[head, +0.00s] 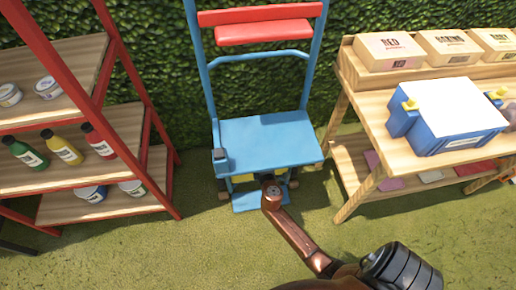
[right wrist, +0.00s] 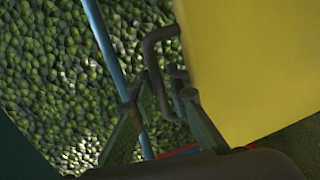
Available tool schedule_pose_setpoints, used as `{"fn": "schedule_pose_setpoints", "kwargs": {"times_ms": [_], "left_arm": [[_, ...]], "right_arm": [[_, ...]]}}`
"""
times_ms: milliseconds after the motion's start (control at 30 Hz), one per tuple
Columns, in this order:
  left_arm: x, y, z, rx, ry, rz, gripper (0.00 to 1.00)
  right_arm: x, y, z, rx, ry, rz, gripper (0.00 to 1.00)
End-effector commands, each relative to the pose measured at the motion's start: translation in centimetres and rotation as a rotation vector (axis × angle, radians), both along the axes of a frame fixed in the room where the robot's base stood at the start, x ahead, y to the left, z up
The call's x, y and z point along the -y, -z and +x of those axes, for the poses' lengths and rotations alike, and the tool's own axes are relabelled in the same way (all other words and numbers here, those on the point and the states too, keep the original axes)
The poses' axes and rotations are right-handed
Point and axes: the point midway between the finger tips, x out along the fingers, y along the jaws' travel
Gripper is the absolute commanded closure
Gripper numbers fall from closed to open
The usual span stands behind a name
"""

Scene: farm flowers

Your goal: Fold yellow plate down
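The yellow plate (right wrist: 255,65) fills the right side of the right wrist view. A dark bent handle (right wrist: 150,45) stands at its left edge. My right gripper (right wrist: 166,88) has its fingers spread, with the lower part of the handle between or just behind their tips; I cannot tell if they touch it. In the head view a blue cart with a blue platform (head: 266,142) stands against the hedge, and a bit of yellow (head: 242,178) shows under it. My right arm reaches to the platform's front edge, and its gripper is hidden there. My left gripper is out of view.
A red-framed shelf (head: 75,170) with jars and bottles stands left of the cart. A wooden table (head: 385,115) with boxes and a blue crate (head: 450,130) stands at the right. A blue pole (right wrist: 106,42) passes behind my right fingers. The grass in front is clear.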

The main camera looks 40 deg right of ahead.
Motion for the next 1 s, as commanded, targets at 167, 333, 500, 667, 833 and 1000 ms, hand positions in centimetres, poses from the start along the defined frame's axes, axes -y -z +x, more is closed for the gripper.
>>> {"fn": "schedule_pose_setpoints", "kwargs": {"times_ms": [167,333,500,667,833,1000], "left_arm": [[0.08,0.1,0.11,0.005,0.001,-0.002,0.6],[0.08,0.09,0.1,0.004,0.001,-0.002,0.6],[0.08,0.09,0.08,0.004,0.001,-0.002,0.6],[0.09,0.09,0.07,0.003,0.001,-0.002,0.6],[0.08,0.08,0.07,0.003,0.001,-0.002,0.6],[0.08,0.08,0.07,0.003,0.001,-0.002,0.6]], "right_arm": [[0.11,-0.01,0.19,0.0,0.0,0.0,0.85],[0.09,-0.01,0.16,0.0,0.0,0.0,0.89],[0.06,0.01,0.17,0.001,-0.001,0.001,1.0],[0.05,0.02,0.17,0.001,-0.001,0.001,1.0],[0.03,0.01,0.17,0.001,-0.001,0.001,1.0],[0.02,0.02,0.17,0.001,-0.001,0.001,1.0]]}}
